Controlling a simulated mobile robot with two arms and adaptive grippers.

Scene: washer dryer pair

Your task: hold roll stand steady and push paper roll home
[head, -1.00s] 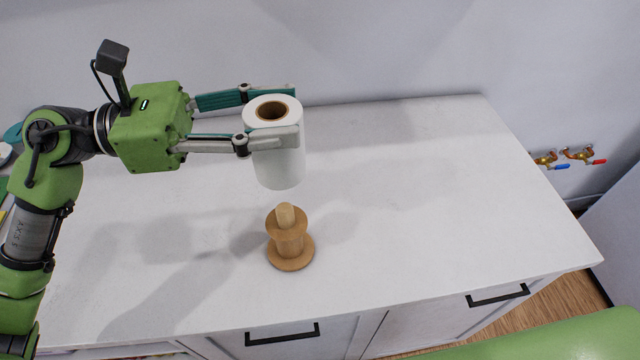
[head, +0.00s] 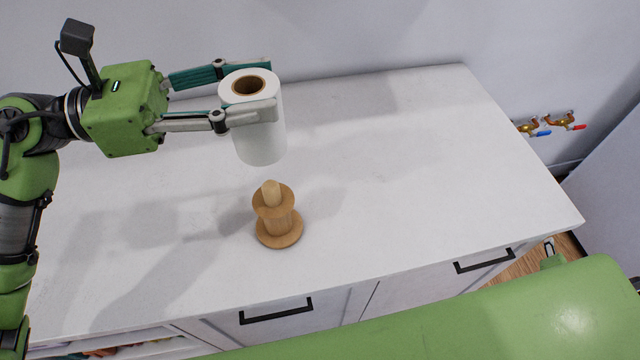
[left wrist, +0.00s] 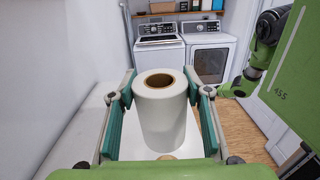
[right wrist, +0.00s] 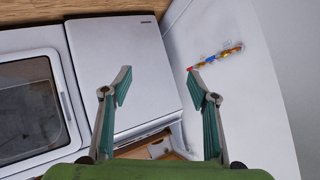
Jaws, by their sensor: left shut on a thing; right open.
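The white paper roll (head: 262,143) is upright with its brown core showing at the top. My left gripper (head: 247,100) is shut on the roll and holds it in the air, above and behind the stand. The roll also shows between the fingers in the left wrist view (left wrist: 162,115). The wooden roll stand (head: 278,220) stands upright on the white counter, with a round base, a disc and a short peg on top. Its peg is bare and apart from the roll. My right gripper (right wrist: 160,95) is open and empty in the right wrist view, away from the stand.
The white counter (head: 400,190) is clear around the stand. Drawer handles (head: 276,311) line its front. Valves with blue and red levers (head: 545,125) are on the wall at right. A washer (left wrist: 160,50) and a dryer (left wrist: 208,50) stand beyond. My green arm crosses the lower right.

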